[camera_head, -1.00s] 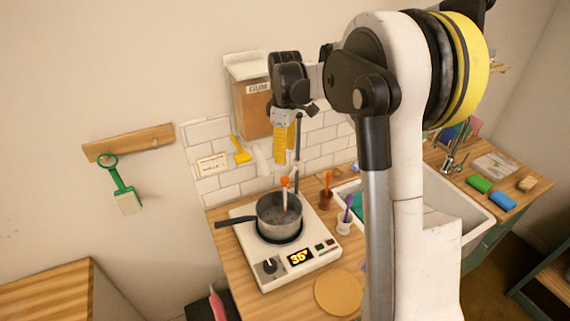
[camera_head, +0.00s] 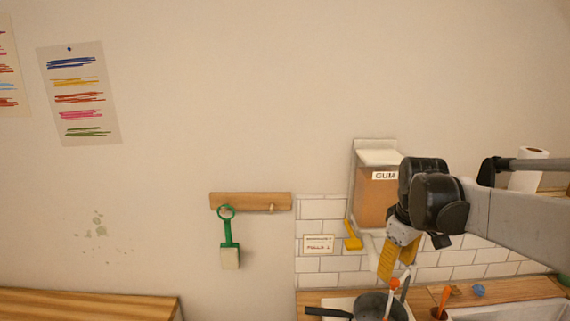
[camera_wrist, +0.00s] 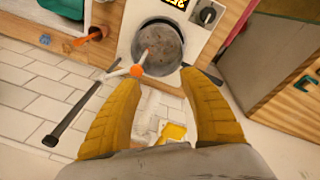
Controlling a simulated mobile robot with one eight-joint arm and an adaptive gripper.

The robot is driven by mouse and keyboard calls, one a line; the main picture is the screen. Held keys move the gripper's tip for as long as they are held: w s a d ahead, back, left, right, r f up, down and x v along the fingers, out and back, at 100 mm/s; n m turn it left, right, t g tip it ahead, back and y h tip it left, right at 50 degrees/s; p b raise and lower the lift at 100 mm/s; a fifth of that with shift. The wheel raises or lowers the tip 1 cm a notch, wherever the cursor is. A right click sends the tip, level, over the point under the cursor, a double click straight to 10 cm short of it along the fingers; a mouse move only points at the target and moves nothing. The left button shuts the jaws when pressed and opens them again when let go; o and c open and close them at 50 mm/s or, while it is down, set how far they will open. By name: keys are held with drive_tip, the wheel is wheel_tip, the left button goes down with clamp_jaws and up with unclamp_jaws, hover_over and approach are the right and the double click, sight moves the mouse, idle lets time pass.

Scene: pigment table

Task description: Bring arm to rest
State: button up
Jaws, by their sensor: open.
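My gripper (camera_head: 390,262) hangs at the end of my arm at the lower right of the head view, with its yellow fingers pointing down. In the wrist view the two yellow fingers (camera_wrist: 160,80) are spread apart, with nothing held between them. Beyond the fingertips stands a grey pot (camera_wrist: 158,48) on a white hotplate (camera_wrist: 205,35). The pot (camera_head: 372,305) is cut by the bottom edge of the head view. A thin stick with an orange top (camera_wrist: 137,71) stands in the pot, close to the fingertips in the picture; I cannot tell the gap.
A gum dispenser (camera_head: 376,205) hangs on the wall behind my gripper, with a yellow lever (camera_head: 352,240) beside it. A green-handled brush (camera_head: 229,240) hangs from a wooden rail (camera_head: 250,201). An orange tool in a brown cup (camera_wrist: 97,34) stands near the pot. Bare wall fills the upper middle.

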drive_tip(key=s+a+f+m+t+b, duration=0.2)
drive_tip(key=s+a+f+m+b, duration=0.1)
drive_tip(key=s+f+b, duration=0.3)
drive_tip(key=s+a+f+m+t+b, duration=0.3)
drive_tip(key=s+f+b, duration=0.4)
drive_tip(key=s+f, duration=0.3)
drive_tip(key=s+a, duration=0.1)
drive_tip(key=s, duration=0.2)
drive_tip(key=shift+a+f, duration=0.2)
drive_tip(key=shift+a, duration=0.15)
idle(1.6)
